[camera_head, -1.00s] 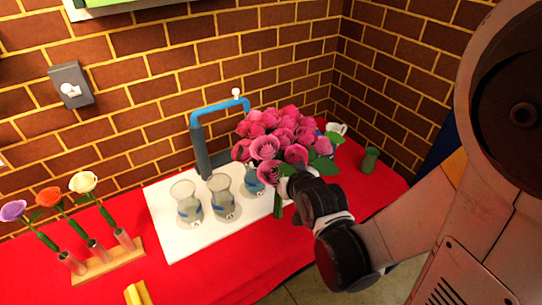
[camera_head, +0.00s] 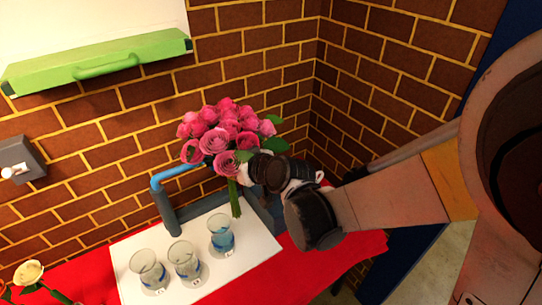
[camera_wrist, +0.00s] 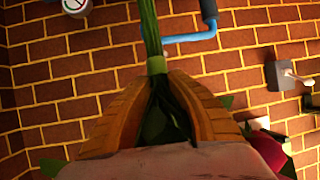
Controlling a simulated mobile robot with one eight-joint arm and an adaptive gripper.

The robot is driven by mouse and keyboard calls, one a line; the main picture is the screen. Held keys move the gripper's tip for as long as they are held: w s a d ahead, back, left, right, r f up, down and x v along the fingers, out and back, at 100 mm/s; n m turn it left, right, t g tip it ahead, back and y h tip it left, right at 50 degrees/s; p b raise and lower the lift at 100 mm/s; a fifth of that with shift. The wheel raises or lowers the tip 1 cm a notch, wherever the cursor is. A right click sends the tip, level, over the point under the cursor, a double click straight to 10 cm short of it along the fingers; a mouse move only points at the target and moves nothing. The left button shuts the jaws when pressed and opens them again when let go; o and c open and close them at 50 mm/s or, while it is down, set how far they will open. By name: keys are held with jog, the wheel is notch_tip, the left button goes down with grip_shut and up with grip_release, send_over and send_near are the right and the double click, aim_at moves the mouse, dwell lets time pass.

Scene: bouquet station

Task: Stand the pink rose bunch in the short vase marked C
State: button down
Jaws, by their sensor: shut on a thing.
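The pink rose bunch (camera_head: 222,132) is upright, blooms up, in my gripper (camera_head: 246,172). Its green stems (camera_head: 235,200) hang free, with their lower end just above and right of the rightmost vase in the picture. In the wrist view, the two brown fingers of my gripper (camera_wrist: 157,95) are closed around the stems (camera_wrist: 149,28). Three clear glass vases stand in a row on a white mat (camera_head: 255,246): left (camera_head: 148,268), middle (camera_head: 184,258) and right (camera_head: 221,232). The right one shows blue inside. Each has a small label too small to read for certain.
A blue pipe on a grey post (camera_head: 165,208) stands behind the vases. The red-covered table (camera_head: 348,252) has bare cloth to the right. A brick wall (camera_head: 290,95) rises close behind. A cream rose (camera_head: 28,273) shows at lower left.

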jog(key=a+r+n+g+y+p, duration=0.1)
jog(key=a+r, duration=0.3)
jog(key=a, duration=0.2)
notch_tip(320, 180, down, 21)
jog(key=b, duration=1.7)
jog(key=shift+s+n+b, duration=0.3)
jog(key=shift+s, duration=0.15)
jog(key=shift+f+b, duration=0.5)
jog(key=shift+f, duration=0.05)
dwell(1.0)
jog(key=c, duration=1.3)
grip_release()
jog(key=v, duration=1.2)
jog(key=s+d+m+g+h, duration=0.1)
jog(key=s+d+m+h, duration=0.3)
jog(key=d, duration=0.9)
jog(key=s+d+f+m+h, duration=0.1)
jog(key=s+d+m+h, duration=0.4)
jog(key=d, duration=0.8)
jog(key=s, duration=0.3)
jog(key=shift+s+d+f+g, duration=0.2)
jog(key=shift+s+d+g, duration=0.1)
jog(key=shift+d+g, duration=0.1)
